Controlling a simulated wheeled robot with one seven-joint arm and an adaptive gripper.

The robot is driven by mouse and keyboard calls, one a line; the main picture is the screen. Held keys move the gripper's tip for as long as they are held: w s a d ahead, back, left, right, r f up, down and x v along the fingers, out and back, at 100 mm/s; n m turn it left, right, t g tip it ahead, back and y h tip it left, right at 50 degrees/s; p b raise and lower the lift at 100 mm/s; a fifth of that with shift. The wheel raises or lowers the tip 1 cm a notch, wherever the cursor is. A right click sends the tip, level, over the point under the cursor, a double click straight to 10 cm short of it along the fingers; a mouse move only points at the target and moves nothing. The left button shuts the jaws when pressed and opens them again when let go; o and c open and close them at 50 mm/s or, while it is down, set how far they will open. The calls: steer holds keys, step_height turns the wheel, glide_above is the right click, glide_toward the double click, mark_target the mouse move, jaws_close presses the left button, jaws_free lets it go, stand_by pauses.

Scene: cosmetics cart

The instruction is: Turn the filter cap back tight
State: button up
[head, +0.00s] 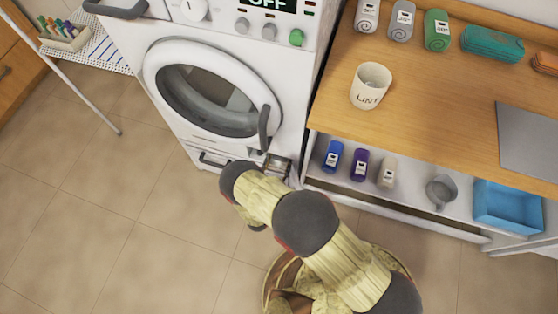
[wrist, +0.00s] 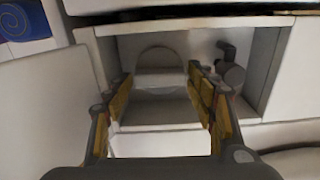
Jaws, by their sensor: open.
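The filter cap (wrist: 160,60) is a round pale grey disc with a raised bar across it, at the back of an open recess (wrist: 285,65) in the wrist view. In the head view this recess (head: 277,164) is at the lower right of the white washing machine (head: 185,130), mostly hidden by my arm. My gripper (wrist: 160,83) is open, with its yellow-padded fingers on either side of the cap in the picture and nothing between them. I cannot tell whether the fingers touch the cap. The cap's lower part is hard to make out.
A dark grey fitting (wrist: 230,70) sticks out at the recess's right, close to the right finger. A white panel (wrist: 50,105) stands at its left. The shelf (head: 405,195) beside the machine holds bottles and a blue tray (head: 505,207).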

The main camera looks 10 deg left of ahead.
steer(key=shift+c, duration=0.5)
steer(key=c, duration=0.8)
steer(key=shift+m, duration=0.3)
steer(key=m, duration=0.3)
steer(key=shift+d, duration=0.1)
steer(key=m, duration=0.5)
steer(key=shift+d+f, duration=0.1)
steer(key=m, duration=0.4)
steer(key=shift+f+m, duration=0.1)
steer(key=shift+m, duration=0.2)
steer(key=shift+d+f+m, duration=0.1)
steer(key=shift+m, duration=1.5)
